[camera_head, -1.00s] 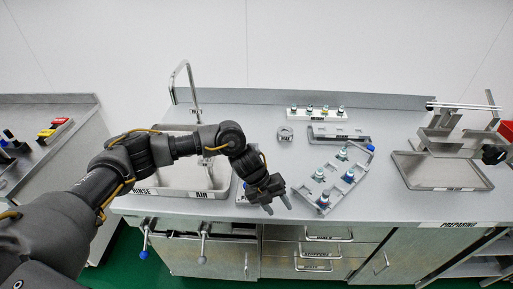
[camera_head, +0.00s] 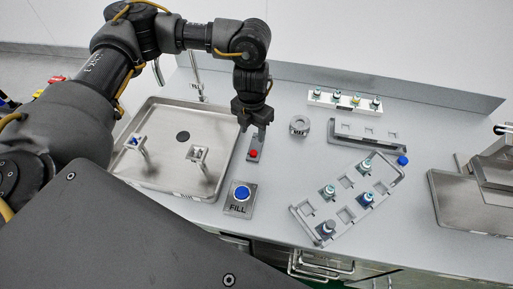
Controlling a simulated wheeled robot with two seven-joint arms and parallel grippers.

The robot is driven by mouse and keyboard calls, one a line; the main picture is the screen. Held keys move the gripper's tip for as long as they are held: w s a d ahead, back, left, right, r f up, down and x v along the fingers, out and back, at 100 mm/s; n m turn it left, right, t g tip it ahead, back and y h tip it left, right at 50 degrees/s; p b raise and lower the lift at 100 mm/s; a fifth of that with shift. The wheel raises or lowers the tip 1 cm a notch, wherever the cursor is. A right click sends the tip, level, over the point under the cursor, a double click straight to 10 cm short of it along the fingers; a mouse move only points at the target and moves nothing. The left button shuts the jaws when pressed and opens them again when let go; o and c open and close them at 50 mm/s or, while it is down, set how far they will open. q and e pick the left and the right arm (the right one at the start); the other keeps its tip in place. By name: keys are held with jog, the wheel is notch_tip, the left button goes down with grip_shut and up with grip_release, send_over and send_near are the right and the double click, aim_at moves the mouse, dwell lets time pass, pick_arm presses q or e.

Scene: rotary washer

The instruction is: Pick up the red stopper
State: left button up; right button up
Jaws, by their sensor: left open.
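The red stopper (camera_head: 253,153) is a small round red piece on a narrow grey plate (camera_head: 257,143) on the counter, just right of the sink. My left gripper (camera_head: 254,129) points down right behind and above it in the head view. Its fingers are open and nothing shows between them. The fingertips look close to the stopper, but I cannot tell the exact height gap. My right gripper is not in view.
The sink (camera_head: 128,172) with two metal posts lies left. A blue FILL button (camera_head: 241,193) is in front. A metal ring (camera_head: 299,126), a slotted rack (camera_head: 348,205) with capped vials and a white vial rack (camera_head: 345,103) stand right. Bare counter lies between.

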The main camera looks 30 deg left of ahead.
aim_at(253, 152)
pick_arm(q)
jog(key=shift+s+f, duration=0.2)
jog(key=shift+f, duration=0.45)
jog(key=shift+s+f, duration=0.15)
jog(key=shift+f, duration=0.45)
jog(key=shift+w+d+f, duration=0.1)
jog(key=shift+w+f, duration=0.2)
jog(key=shift+f, duration=0.5)
jog(key=shift+w+f, duration=0.35)
jog(key=shift+f, duration=0.35)
jog(key=shift+s+p, duration=0.2)
jog(key=shift+p, duration=0.1)
jog(key=shift+s+f, duration=0.1)
jog(key=shift+f, duration=0.25)
jog(key=f, duration=0.4)
jog(key=shift+w+f+p, duration=0.1)
jog(key=shift+w+p, duration=0.15)
jog(key=shift+p, duration=0.15)
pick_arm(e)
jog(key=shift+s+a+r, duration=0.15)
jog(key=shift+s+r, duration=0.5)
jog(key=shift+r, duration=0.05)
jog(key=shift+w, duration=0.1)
